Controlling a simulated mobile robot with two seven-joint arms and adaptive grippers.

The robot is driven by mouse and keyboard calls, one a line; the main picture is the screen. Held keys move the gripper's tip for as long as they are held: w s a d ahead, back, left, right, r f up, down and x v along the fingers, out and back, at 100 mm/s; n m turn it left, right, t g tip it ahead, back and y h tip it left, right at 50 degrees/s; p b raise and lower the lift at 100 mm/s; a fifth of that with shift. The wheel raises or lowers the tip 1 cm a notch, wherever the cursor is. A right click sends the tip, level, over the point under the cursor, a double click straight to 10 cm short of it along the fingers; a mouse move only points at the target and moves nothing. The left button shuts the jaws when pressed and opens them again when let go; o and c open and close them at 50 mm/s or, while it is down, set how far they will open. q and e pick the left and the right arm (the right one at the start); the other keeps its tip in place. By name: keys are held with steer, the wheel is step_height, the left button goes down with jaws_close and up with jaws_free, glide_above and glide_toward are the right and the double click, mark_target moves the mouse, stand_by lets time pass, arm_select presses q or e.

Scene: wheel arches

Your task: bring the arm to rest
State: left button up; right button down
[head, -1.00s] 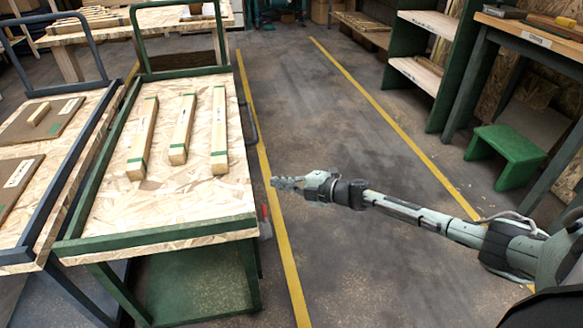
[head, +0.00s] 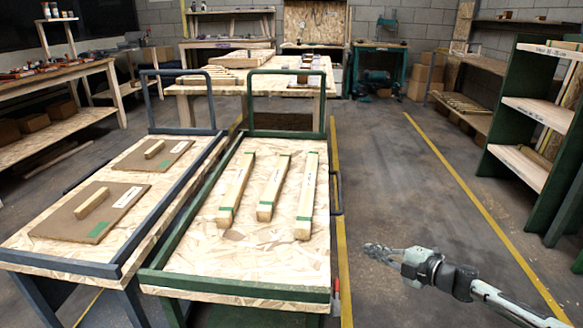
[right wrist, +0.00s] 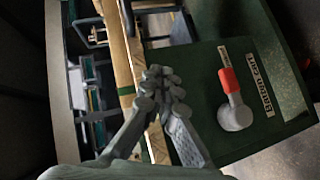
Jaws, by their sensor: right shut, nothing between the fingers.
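My right gripper (head: 376,250) is to the right of the green-framed cart, over the floor near the yellow line. It is shut and empty. Its closed fingers (right wrist: 160,88) also show in the right wrist view, in front of the cart. My right arm comes in from the lower right in the head view. My left gripper is not in view. The green-framed cart (head: 185,262) carries three wooden battens with green bands: a left one (head: 237,187), a middle one (head: 273,188) and a right one (head: 308,192).
A blue-framed cart (head: 45,245) with two brown boards stands left of the green one. A green shelf unit (head: 515,150) stands at the right. The right wrist view shows a red-and-grey object (right wrist: 233,103) by the cart's label. Floor (head: 400,180) between yellow lines is clear.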

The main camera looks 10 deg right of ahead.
steer(key=s+a+f+m+h, duration=0.55)
steer(key=s+f+m, duration=0.2)
steer(key=m, duration=0.25)
steer(key=s+f+m+g+h, duration=0.1)
steer(key=s+f+m+g, duration=0.3)
steer(key=s, duration=0.9)
steer(key=s+a+f+m+g+h, duration=0.1)
steer(key=s+f+m+g, duration=0.4)
steer(key=s, duration=0.8)
steer(key=shift+f+h, duration=0.4)
steer(key=shift+h, duration=0.35)
